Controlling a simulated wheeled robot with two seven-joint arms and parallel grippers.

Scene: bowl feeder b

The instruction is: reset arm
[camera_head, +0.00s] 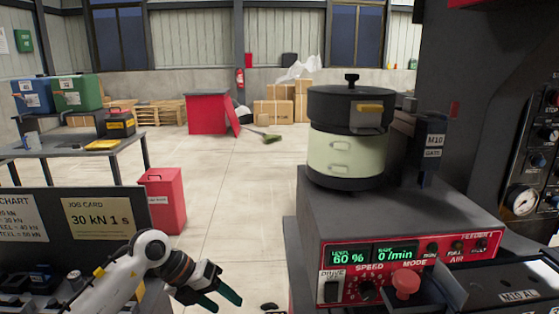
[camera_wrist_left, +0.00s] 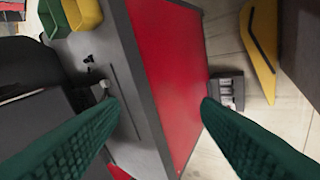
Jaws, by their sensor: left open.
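My left gripper (camera_head: 222,293) shows at the bottom of the head view, on a white arm that comes in from the lower left. Its green fingers are spread apart with nothing between them. In the left wrist view the left gripper (camera_wrist_left: 160,105) has its two green fingers wide apart. A red panel with a grey border (camera_wrist_left: 168,70) lies beyond them. The fingers look clear of it, though the distance is hard to tell. My right gripper does not show in either view.
A bowl feeder (camera_head: 345,155) stands on a grey base with a red control panel (camera_head: 410,262) to the right. A dark board with a job card (camera_head: 98,218) is at the left. A red bin (camera_head: 162,200) stands behind it. Open floor (camera_head: 235,215) lies between.

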